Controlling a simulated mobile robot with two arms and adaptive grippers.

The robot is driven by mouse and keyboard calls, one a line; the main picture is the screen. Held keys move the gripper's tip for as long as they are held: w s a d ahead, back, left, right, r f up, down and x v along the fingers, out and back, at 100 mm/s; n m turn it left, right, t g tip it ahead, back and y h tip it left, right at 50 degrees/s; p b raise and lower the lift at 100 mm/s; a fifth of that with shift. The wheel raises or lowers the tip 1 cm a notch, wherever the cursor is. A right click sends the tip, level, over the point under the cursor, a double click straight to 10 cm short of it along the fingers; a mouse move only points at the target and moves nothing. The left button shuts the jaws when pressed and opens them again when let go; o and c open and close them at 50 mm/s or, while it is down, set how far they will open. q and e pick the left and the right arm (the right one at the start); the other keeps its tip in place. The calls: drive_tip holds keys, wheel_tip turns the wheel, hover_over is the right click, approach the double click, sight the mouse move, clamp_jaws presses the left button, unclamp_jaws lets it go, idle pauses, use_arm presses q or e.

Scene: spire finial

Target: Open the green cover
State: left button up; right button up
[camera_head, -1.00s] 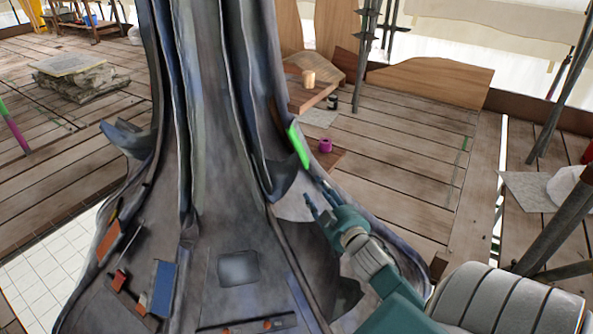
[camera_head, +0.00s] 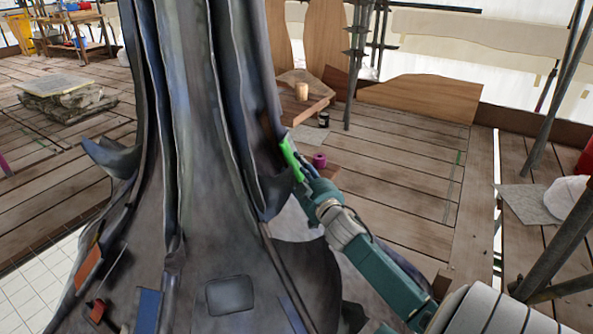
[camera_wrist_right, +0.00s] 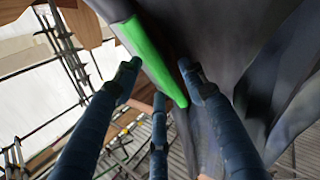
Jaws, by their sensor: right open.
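The green cover (camera_head: 291,158) is a narrow bright green flap on the right side of the dark metal spire (camera_head: 200,130). My right gripper (camera_head: 300,168) is at the cover's lower end, with its fingers partly overlapping it in the head view. In the right wrist view the cover (camera_wrist_right: 150,60) runs diagonally, its lower tip between the spread fingers of my right gripper (camera_wrist_right: 158,78). The fingers are open, and I cannot tell whether one touches the cover. What lies behind the cover is hidden. My left gripper is not in view.
A purple cup-like item (camera_head: 319,161) and a wooden block (camera_head: 301,91) stand on boards behind the gripper. Scaffold poles (camera_head: 565,90) rise at the right. The plank floor (camera_head: 410,140) between is mostly clear. The spire's flared base fills the lower left.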

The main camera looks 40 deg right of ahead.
drive_tip(key=shift+w+d, duration=0.15)
drive_tip(key=shift+w, duration=0.15)
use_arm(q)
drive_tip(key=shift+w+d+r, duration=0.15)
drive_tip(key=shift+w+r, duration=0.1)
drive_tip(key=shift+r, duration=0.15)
use_arm(e)
clamp_jaws()
